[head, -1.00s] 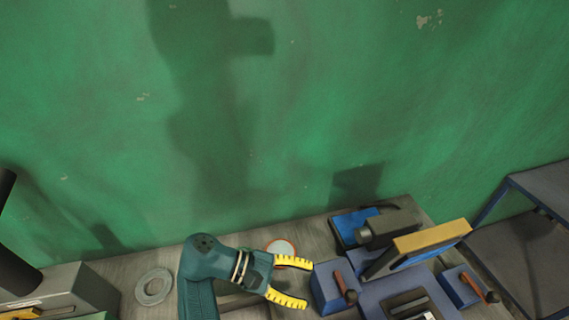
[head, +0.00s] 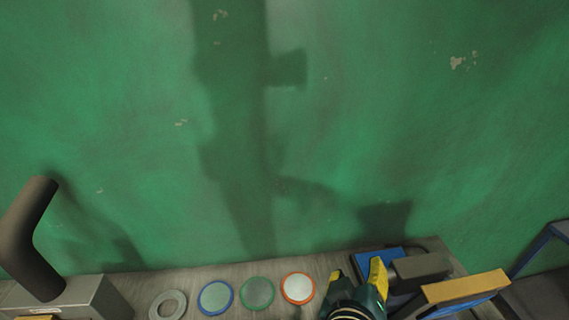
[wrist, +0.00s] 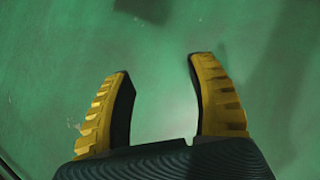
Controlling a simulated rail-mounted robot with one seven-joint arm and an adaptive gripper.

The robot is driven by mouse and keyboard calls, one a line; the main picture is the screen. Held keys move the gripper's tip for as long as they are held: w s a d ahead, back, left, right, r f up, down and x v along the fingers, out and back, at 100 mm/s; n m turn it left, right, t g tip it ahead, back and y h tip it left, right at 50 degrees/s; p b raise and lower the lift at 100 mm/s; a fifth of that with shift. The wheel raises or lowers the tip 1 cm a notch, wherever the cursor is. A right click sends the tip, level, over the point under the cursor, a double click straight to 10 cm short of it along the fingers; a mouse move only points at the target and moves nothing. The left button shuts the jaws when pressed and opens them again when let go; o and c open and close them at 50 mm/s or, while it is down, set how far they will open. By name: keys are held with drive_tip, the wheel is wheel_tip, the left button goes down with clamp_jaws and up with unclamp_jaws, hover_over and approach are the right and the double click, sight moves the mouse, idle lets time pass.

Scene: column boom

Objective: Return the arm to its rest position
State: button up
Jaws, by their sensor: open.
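My gripper (head: 358,277) is at the lower right of the head view, in front of the bench, with its yellow fingers pointing up in the picture toward the wall. The wrist view shows both yellow fingers (wrist: 163,75) wide apart, with only the green wall (wrist: 165,100) between them. The gripper is open and empty. Most of the arm behind it is below the picture edge.
The bench (head: 235,272) holds a metal ring (head: 168,303) and blue (head: 215,297), green (head: 257,293) and orange (head: 298,288) rimmed discs. A grey machine with a dark pipe (head: 28,240) stands left. A yellow-topped block (head: 465,287) is close right of my gripper. A blue-framed shelf (head: 545,250) stands far right.

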drive_tip(key=s+a+r+m+t+y, duration=0.1)
drive_tip(key=s+a+r+t+y, duration=0.15)
drive_tip(key=r, duration=0.45)
drive_tip(key=s+a+r+m+t+y, duration=0.1)
drive_tip(key=s+a+r+t, duration=0.1)
drive_tip(key=s+r+t, duration=0.35)
drive_tip(key=s+a+r+m+t+y, duration=0.1)
drive_tip(key=a+r+t, duration=0.15)
drive_tip(key=r, duration=0.65)
wheel_tip(320, 180, up, 26)
drive_tip(key=m+p, duration=0.1)
drive_tip(key=p, duration=2.5)
drive_tip(key=shift+w+d, duration=0.15)
drive_tip(key=shift+f, duration=0.15)
